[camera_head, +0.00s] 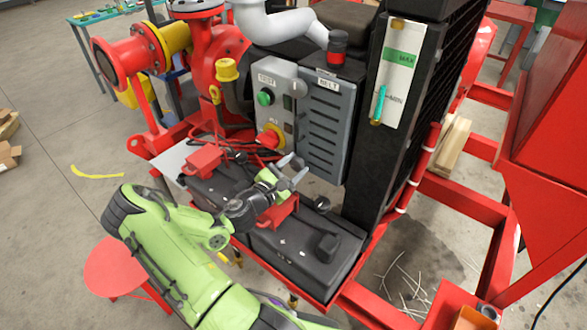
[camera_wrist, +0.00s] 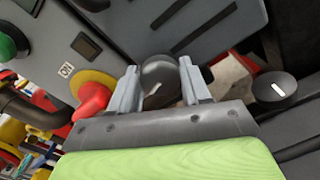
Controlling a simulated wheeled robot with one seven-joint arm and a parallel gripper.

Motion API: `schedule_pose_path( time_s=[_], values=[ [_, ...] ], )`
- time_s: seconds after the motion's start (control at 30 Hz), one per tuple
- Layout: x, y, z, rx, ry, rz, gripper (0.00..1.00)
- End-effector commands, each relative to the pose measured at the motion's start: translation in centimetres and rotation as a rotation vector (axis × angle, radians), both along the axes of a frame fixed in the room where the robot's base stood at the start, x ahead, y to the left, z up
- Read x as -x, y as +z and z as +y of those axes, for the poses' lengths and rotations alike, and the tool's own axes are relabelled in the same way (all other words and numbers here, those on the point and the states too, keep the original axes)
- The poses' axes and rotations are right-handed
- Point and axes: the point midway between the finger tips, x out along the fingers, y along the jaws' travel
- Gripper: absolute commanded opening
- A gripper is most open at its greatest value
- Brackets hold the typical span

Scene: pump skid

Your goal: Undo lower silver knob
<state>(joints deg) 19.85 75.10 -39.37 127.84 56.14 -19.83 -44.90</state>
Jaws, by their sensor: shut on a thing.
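The silver knob (camera_wrist: 158,72) is a round grey knob with a white mark, seen in the wrist view at the lower part of the grey panel. My gripper (camera_wrist: 157,80) has one finger on each side of it and is shut on it. In the head view my gripper (camera_head: 293,172) reaches to the lower edge of the grey control box, and the held knob is hard to make out there. A second, darker knob (camera_wrist: 275,87) with a white mark sits to the right in the wrist view, apart from the fingers.
A red stop button (camera_head: 268,139) on a yellow ring sits just up and left of my gripper, below a green button (camera_head: 265,98). The vented grey BELT panel (camera_head: 326,122) is close above right. Black battery boxes (camera_head: 305,255) with red terminal covers lie below the arm.

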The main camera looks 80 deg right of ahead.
Motion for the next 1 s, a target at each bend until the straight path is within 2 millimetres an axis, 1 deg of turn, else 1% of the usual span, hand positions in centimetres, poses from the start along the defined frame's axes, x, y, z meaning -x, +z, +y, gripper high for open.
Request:
schedule_pose_path(
  time_s=[0.2,0.4,0.97,1.0],
  values=[
    [-0.01,-0.20,0.04,0.048,0.000,-0.120,0.17],
    [0.02,-0.16,0.05,0.075,0.000,-0.181,0.17],
    [0.04,-0.11,0.05,0.086,-0.001,-0.209,0.17],
    [0.04,-0.11,0.05,0.086,-0.001,-0.208,0.50]
  ],
)
